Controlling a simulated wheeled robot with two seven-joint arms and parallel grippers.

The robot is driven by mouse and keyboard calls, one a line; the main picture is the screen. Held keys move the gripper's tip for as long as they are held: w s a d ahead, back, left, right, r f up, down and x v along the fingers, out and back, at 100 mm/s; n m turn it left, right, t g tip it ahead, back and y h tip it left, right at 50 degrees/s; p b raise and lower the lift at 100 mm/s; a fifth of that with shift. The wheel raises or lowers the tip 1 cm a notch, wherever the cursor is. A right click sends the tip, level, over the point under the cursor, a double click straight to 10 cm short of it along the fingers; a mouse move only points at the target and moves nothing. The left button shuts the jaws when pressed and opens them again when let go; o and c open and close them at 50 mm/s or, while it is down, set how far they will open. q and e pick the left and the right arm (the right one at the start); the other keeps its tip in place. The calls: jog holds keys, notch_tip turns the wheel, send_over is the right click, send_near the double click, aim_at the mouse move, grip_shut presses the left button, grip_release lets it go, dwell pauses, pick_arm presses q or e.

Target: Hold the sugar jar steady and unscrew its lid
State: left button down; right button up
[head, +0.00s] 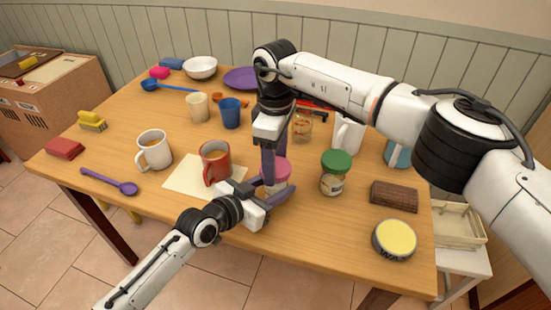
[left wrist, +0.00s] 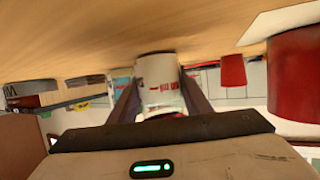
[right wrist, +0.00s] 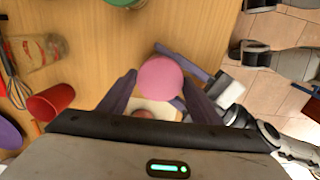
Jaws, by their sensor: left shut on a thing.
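The sugar jar, with a pink lid (head: 277,170), stands near the table's front edge. Its pale body with red lettering (left wrist: 160,80) shows between the fingers in the left wrist view. My left gripper (head: 268,190) is shut on the jar's body from the front left. My right gripper (head: 276,158) points down from above at the lid. In the right wrist view its fingers are open, one on each side of the pink lid (right wrist: 160,78); whether they touch it is hard to tell. The lid looks seated on the jar.
A green-lidded jar (head: 335,172) stands close right of the sugar jar. A red mug (head: 215,163) stands close left, on a paper sheet (head: 183,178). A brown block (head: 394,195) and a yellow-topped tin (head: 396,238) are at the right. Open table lies front left.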

jog(key=c, duration=0.6)
jog(key=n, duration=0.7)
jog(key=shift+c, duration=0.2)
jog(key=n, duration=0.6)
jog(key=shift+r+n, duration=0.1)
jog(key=shift+n, duration=0.3)
jog(key=n, duration=0.8)
jog(key=shift+n, duration=0.4)
jog(key=n, duration=0.6)
jog(key=shift+n, duration=0.3)
jog(key=n, duration=1.9)
jog(key=shift+r+n, duration=0.1)
jog(key=shift+n, duration=0.2)
jog(key=n, duration=0.5)
jog(key=shift+r, duration=0.15)
